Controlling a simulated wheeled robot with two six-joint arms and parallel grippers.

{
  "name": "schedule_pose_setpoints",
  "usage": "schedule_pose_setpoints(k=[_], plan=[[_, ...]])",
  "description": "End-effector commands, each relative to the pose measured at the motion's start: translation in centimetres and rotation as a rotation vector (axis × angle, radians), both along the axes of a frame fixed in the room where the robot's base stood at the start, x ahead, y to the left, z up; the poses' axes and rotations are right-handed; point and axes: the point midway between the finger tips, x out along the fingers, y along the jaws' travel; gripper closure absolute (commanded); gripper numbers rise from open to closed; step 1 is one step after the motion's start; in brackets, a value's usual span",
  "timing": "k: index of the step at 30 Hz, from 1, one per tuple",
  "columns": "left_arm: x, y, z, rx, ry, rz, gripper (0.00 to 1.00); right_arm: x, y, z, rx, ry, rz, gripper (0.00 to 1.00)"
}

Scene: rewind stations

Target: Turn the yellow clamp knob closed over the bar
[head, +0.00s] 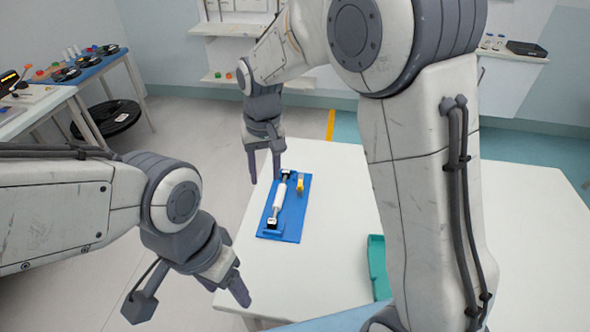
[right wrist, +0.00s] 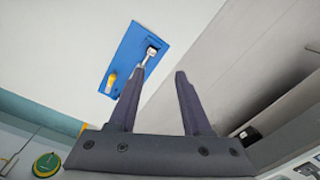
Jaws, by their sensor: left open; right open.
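A blue base plate (head: 292,228) lies on the white table; it also shows in the right wrist view (right wrist: 130,45). A white roller on a bar (head: 279,196) lies along it between black-and-white end holders. The yellow clamp knob (head: 300,186) stands on the plate right of the bar's far end; it also shows in the right wrist view (right wrist: 112,78). My right gripper (head: 264,178) is open and empty, just left of the plate's far end, apart from the knob. In its wrist view, one finger covers part of the bar. My left gripper (head: 226,292) is open and empty near the table's left edge.
A teal tray (head: 377,268) sits on the table to the right, partly behind my right arm. The white tabletop (head: 338,230) between plate and tray is clear. A side bench with reels (head: 90,65) stands at the far left.

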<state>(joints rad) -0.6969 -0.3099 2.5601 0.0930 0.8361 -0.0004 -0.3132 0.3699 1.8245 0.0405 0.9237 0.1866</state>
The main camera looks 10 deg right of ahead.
Motion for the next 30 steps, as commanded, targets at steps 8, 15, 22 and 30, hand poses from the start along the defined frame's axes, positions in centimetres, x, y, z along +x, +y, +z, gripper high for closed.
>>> schedule_pose_setpoints(k=[8,15,22,30], plan=[[0.0,0.0,0.2,0.000,0.000,0.000,0.35,12.3,-8.6,-7.5,-0.028,0.019,-0.313,0.51],[0.0,0.0,0.3,0.000,0.000,0.000,0.35,14.8,-11.7,-10.3,-0.036,0.022,-0.400,0.51],[0.0,0.0,1.1,0.000,0.000,0.000,0.35,14.8,-11.8,-13.4,-0.037,0.026,-0.402,0.51],[0.0,0.0,2.3,0.000,0.000,0.000,0.35,14.8,-11.7,-18.3,-0.036,0.023,-0.401,0.51]])
